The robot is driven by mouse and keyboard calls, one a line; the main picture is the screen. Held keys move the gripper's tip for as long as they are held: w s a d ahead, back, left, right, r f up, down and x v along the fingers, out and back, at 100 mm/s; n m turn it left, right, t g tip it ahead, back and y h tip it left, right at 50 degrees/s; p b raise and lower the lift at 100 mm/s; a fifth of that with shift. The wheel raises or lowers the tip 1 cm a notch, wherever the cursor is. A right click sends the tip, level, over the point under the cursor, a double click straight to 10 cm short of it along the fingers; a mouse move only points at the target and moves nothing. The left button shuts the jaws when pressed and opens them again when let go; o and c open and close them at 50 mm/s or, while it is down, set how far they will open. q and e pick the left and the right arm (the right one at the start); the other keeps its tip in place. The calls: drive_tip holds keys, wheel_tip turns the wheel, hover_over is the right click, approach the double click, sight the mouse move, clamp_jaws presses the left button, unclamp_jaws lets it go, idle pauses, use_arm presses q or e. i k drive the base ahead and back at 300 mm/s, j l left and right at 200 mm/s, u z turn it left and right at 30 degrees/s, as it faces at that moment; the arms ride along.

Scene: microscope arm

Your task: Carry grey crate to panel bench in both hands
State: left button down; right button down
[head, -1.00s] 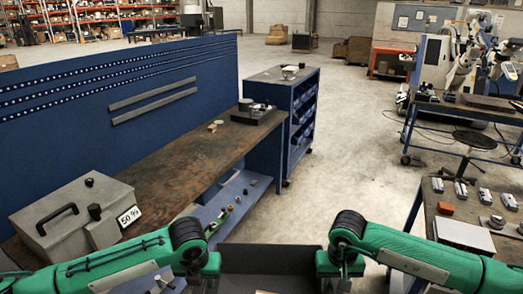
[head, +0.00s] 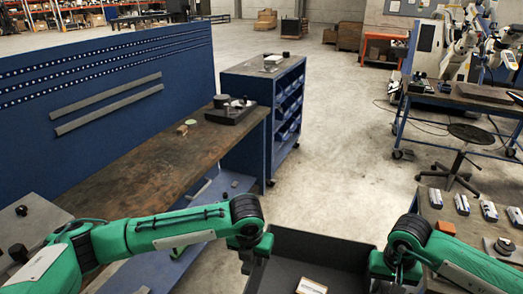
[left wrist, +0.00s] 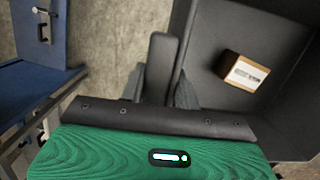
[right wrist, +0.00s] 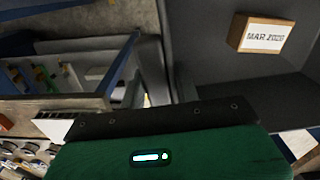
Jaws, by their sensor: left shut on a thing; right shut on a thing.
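The grey crate (head: 325,246) is held in front of me at the bottom of the head view, between my two grippers. The crate's near part is cut off by the frame. The panel bench (head: 135,180), brown-topped with a blue perforated panel (head: 110,80) behind it, stands to the left.
A round dark-based device (head: 231,108) stands at the bench's far end. A grey case (head: 30,222) sits at its near left. A blue bin cabinet (head: 268,100) stands beyond. Another bench (head: 465,222) with small parts is close on the right. Open floor (head: 345,165) lies ahead.

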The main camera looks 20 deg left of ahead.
sight(167, 162)
drive_tip(key=i, duration=0.55)
drive_tip(key=i+l+u, duration=0.1)
drive_tip(key=u, duration=0.35)
drive_tip(key=i+l+u, duration=0.15)
drive_tip(key=u, duration=0.25)
drive_tip(key=i+l+u, duration=0.15)
drive_tip(key=u, duration=0.3)
drive_tip(key=i+l+u, duration=0.1)
drive_tip(key=l+u, duration=0.15)
drive_tip(key=u, duration=0.15)
drive_tip(key=i+l+u, duration=0.1)
drive_tip(key=l+u, duration=0.15)
drive_tip(key=u, duration=0.2)
drive_tip(key=l+u, duration=0.25)
drive_tip(key=u, duration=0.15)
drive_tip(key=i+l+u, duration=0.1)
drive_tip(key=l, duration=0.3)
drive_tip(key=i+l+u, duration=0.1)
drive_tip(key=i+l, duration=0.5)
drive_tip(key=l, duration=0.15)
drive_tip(key=i+l, duration=0.2)
drive_tip(key=l, duration=0.15)
drive_tip(key=i+l, duration=0.25)
drive_tip(key=l, duration=0.15)
drive_tip(key=i+l, duration=0.2)
drive_tip(key=l, duration=0.15)
